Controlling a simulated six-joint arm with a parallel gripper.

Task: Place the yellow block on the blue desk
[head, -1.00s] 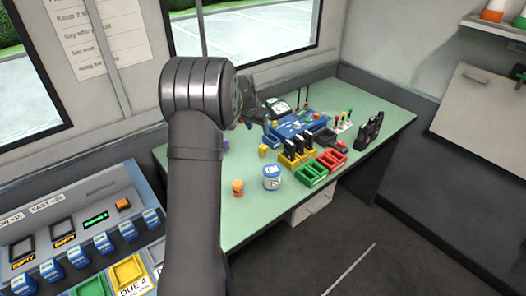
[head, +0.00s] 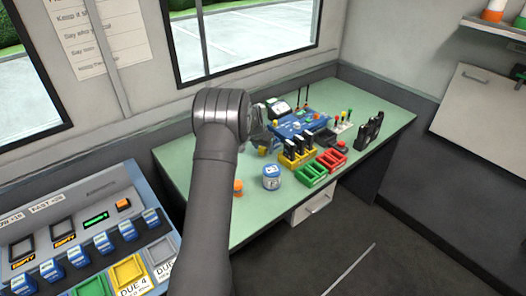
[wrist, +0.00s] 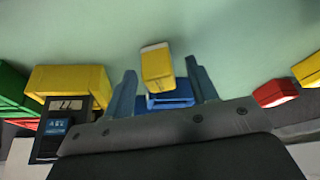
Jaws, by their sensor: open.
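A small yellow block (head: 262,151) sits on the green table, partly hidden by my gripper in the head view. In the wrist view the yellow block (wrist: 157,70) shows between the two blue-grey fingers of my gripper (wrist: 162,80), with gaps on both sides. My gripper (head: 264,138) is open and close above the block. A blue desk-like unit (head: 291,131) stands on the table just behind and right of it, with small items on it. A small blue piece (wrist: 172,94) shows between the fingers below the block; I cannot tell what it is.
A yellow tray (wrist: 92,78) with black handsets is left in the wrist view. Green (head: 311,175) and red (head: 331,161) trays and a white-and-blue tin (head: 271,178) stand nearby. An orange piece (head: 238,187) lies beside my arm. The table's front left is fairly clear.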

